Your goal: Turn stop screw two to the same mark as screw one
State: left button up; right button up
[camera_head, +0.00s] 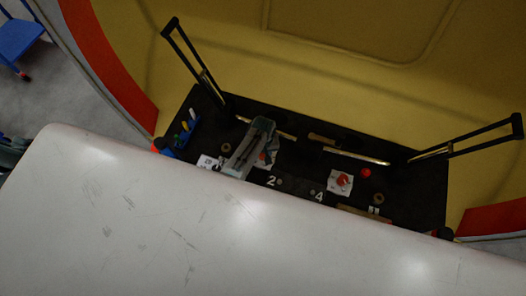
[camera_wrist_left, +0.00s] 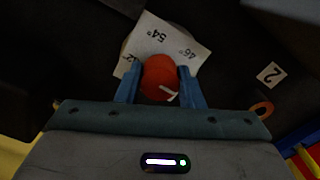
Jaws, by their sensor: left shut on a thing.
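In the left wrist view, my left gripper (camera_wrist_left: 160,82) has its two blue fingers shut on a round red screw knob (camera_wrist_left: 159,75) with a short white pointer mark. A white dial card (camera_wrist_left: 186,37) with degree figures, including 46° and 54°, lies behind the knob. A "2" label (camera_wrist_left: 271,74) is to the right. In the head view, my left gripper (camera_head: 264,158) reaches down into the black bay and mostly hides this knob. A second red knob (camera_head: 343,179) sits on its own white card, above and right of a "4" label (camera_head: 318,197). Its pointer is too small to read.
A large scuffed white panel (camera_head: 200,240) fills the foreground. Two black stays (camera_head: 190,55) (camera_head: 465,145) rise at the bay's sides, before a yellow wall (camera_head: 330,80). A small blue holder (camera_head: 180,140) stands at the bay's left. A red ball-like thing (camera_head: 365,172) is near the second knob.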

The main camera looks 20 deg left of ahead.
pick_arm(q)
jog(key=n, duration=0.5)
jog(key=shift+n, duration=0.3)
jog(key=n, duration=0.3)
jog(key=shift+n, duration=0.3)
jog(key=n, duration=0.3)
jog(key=shift+w+n, duration=0.1)
jog(key=shift+n, duration=0.2)
jog(key=n, duration=1.2)
jog(key=shift+n, duration=0.3)
jog(key=o, duration=1)
